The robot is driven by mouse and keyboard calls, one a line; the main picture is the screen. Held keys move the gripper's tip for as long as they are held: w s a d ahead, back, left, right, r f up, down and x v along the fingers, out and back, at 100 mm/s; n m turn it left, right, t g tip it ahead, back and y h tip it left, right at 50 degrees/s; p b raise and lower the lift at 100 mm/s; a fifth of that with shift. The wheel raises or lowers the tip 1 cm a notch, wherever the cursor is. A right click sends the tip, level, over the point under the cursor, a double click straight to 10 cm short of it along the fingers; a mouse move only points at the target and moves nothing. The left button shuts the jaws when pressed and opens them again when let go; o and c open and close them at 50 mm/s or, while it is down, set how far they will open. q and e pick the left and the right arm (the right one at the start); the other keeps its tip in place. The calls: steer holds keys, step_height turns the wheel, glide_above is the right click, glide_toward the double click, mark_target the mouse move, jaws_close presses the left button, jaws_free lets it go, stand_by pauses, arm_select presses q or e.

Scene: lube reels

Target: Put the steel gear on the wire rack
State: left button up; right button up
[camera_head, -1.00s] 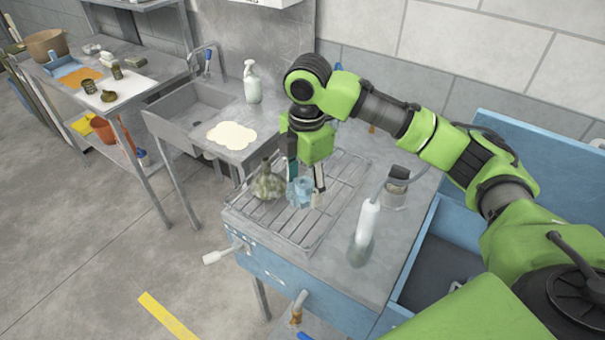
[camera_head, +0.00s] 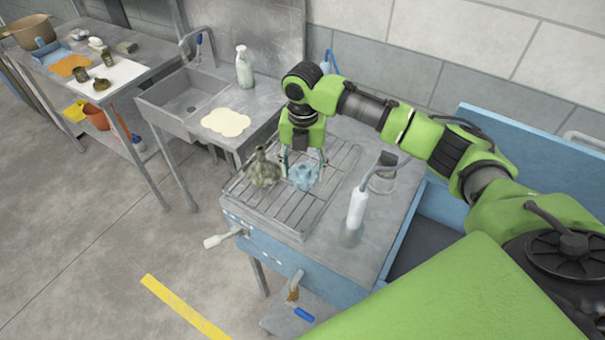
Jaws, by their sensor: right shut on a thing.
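My right gripper (camera_head: 303,165) points straight down over the wire rack (camera_head: 290,217), with its fingers on either side of a pale blue-grey toothed piece, which I take for the steel gear (camera_head: 303,177). It is shut on the gear. The gear is at or just above the rack bars; I cannot tell whether it touches them. A mottled olive-brown bulbous vessel (camera_head: 264,173) stands on the rack close to the left of the gear. My left gripper is not in view.
A white cylinder with a hose (camera_head: 357,208) stands right of the rack, and a dark-topped jar (camera_head: 384,172) behind it. A sink (camera_head: 186,100) and spray bottle (camera_head: 243,68) are at the back left. The rack's front part is bare.

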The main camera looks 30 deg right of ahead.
mark_target(303, 179)
step_height(303, 179, down, 3)
steer(key=shift+r+p, duration=0.1)
steer(key=shift+p, duration=0.45)
steer(key=shift+f, duration=0.55)
steer(key=o, duration=1.8)
steer(key=shift+f, duration=0.15)
step_height(303, 179, up, 11)
steer(key=b, duration=0.3)
steer(key=shift+r, duration=0.65)
